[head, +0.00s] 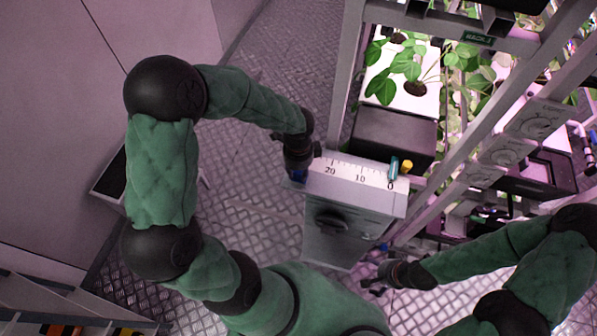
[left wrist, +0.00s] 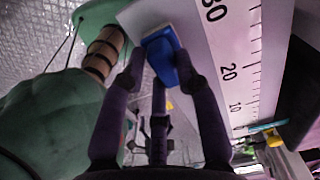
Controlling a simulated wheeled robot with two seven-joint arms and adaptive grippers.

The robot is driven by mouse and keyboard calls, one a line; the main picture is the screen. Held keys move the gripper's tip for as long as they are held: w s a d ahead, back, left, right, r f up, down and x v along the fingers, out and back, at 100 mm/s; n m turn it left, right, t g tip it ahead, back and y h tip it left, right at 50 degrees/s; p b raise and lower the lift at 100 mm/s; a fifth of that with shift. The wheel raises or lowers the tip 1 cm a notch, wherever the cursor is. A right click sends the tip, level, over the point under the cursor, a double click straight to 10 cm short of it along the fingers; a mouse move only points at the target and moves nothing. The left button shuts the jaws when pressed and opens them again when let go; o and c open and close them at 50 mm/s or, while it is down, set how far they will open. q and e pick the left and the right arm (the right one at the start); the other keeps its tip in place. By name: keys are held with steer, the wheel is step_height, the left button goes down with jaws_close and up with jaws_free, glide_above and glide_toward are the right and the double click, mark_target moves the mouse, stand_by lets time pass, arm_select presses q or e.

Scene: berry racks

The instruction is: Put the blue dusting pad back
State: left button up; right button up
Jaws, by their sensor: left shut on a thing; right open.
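The blue dusting pad (left wrist: 160,45) is between the fingertips of my left gripper (left wrist: 163,68) in the left wrist view, and the gripper is shut on it. The pad is at the edge of the white ruler-marked top of a grey cabinet (head: 352,220); I cannot tell whether it touches. In the head view my left gripper (head: 298,165) is at the left end of that top, with a little of the blue showing below it. My right gripper (head: 372,281) is open and empty, low and in front of the cabinet's right side.
A teal item (head: 393,169) and a yellow item (head: 406,167) stand at the right end of the ruler top. A plant rack (head: 465,130) with a dark box (head: 395,135) is behind and right. Metal tread floor (head: 245,215) is open to the left.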

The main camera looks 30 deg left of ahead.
mark_target(299, 173)
arm_select(q)
steer(key=shift+f, duration=0.25)
steer(key=o, duration=1)
step_height(299, 173, up, 12)
steer(key=shift+r+p, duration=0.1)
steer(key=shift+p, duration=0.9)
